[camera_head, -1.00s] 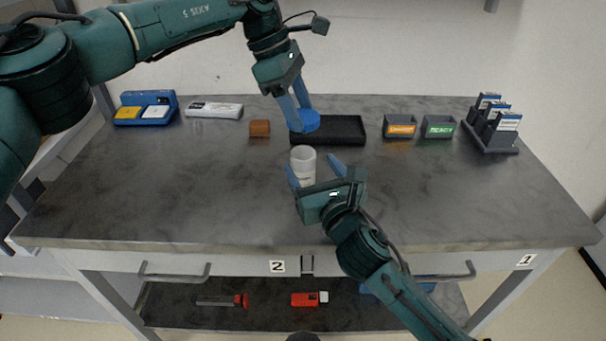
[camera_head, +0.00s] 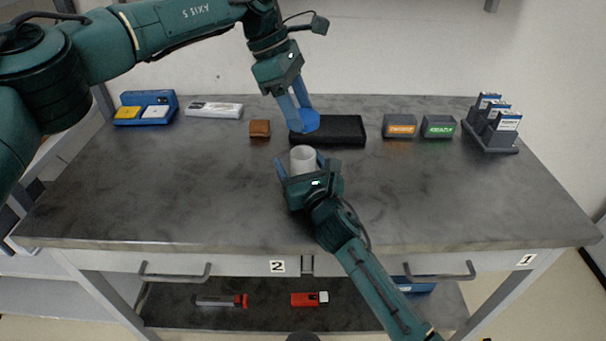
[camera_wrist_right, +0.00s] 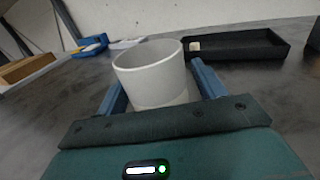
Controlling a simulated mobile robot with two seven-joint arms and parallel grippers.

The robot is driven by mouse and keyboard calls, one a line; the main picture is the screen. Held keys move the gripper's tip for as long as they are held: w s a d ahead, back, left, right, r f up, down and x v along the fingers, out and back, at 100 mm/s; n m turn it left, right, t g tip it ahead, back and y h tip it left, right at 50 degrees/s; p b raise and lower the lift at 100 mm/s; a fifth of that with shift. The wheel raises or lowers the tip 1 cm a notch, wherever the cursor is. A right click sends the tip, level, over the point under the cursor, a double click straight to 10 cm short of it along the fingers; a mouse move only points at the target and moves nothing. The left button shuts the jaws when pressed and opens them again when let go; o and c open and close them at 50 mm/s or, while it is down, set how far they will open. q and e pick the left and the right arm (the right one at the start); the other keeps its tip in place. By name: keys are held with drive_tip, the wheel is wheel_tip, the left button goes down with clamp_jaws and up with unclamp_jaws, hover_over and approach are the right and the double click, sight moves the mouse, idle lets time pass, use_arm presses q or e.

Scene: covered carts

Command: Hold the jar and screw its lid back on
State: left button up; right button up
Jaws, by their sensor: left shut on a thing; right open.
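The white jar (camera_head: 302,157) stands upright and open-topped on the grey cart top (camera_head: 180,200). My right gripper (camera_head: 299,166) is open, with its blue fingers on either side of the jar. In the right wrist view the jar (camera_wrist_right: 150,75) sits between the fingers, and small gaps seem to show beside it. My left gripper (camera_head: 303,110) is shut on the blue lid (camera_head: 306,122), holding it above the front left part of the black tray, behind the jar. The jar's lower part is hidden by my right gripper in the head view.
The black tray (camera_head: 345,130) lies behind the jar. A brown block (camera_head: 260,128) is to its left, two grey bins (camera_head: 400,126) and a card rack (camera_head: 489,138) to its right. A blue case (camera_head: 147,108) stands at back left. The front of the top is clear.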

drive_tip(key=shift+c, duration=0.4)
drive_tip(key=c, duration=1.4)
use_arm(q)
drive_tip(key=shift+f, duration=2.5)
